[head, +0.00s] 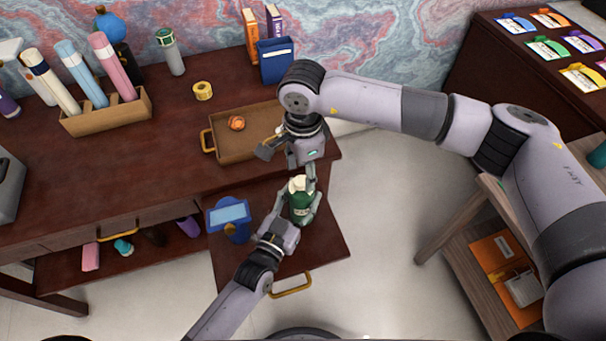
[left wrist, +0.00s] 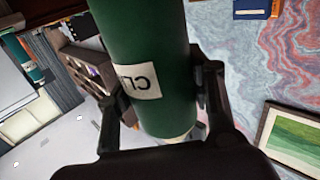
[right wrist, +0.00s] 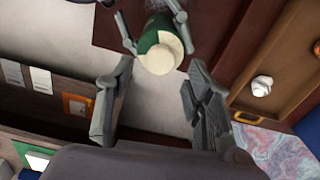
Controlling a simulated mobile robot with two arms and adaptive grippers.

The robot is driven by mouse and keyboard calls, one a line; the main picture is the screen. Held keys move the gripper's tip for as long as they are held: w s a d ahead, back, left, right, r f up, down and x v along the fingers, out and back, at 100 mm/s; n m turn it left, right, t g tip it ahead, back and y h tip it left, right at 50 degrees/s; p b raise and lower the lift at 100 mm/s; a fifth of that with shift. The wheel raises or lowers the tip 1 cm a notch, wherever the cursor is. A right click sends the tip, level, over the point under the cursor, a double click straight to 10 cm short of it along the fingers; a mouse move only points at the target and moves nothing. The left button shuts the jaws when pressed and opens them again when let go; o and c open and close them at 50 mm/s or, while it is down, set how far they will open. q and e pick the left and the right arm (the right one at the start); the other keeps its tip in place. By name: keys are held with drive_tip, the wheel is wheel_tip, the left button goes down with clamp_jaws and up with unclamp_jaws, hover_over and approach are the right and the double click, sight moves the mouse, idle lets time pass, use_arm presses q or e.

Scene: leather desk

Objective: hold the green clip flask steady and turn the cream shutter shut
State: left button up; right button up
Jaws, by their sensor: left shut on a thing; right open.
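My left gripper (head: 298,216) is shut around the flask's body. In the left wrist view the green flask (left wrist: 150,60) with a white label fills the space between the fingers. My right gripper (head: 289,163) is open and empty, above the flask and a little apart from it. In the right wrist view the cream shutter (right wrist: 160,55) lies beyond my open fingertips (right wrist: 155,95), and part of the green body shows.
A brown tray (head: 228,155) with a small orange thing stands just behind on the desk. A blue device (head: 229,216) with a pale screen is left of the flask. A pen holder (head: 105,118) with thick markers is further left.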

sight(301, 183)
drive_tip(key=shift+f, duration=1.2)
drive_tip(key=shift+c, duration=0.3)
clamp_jaws()
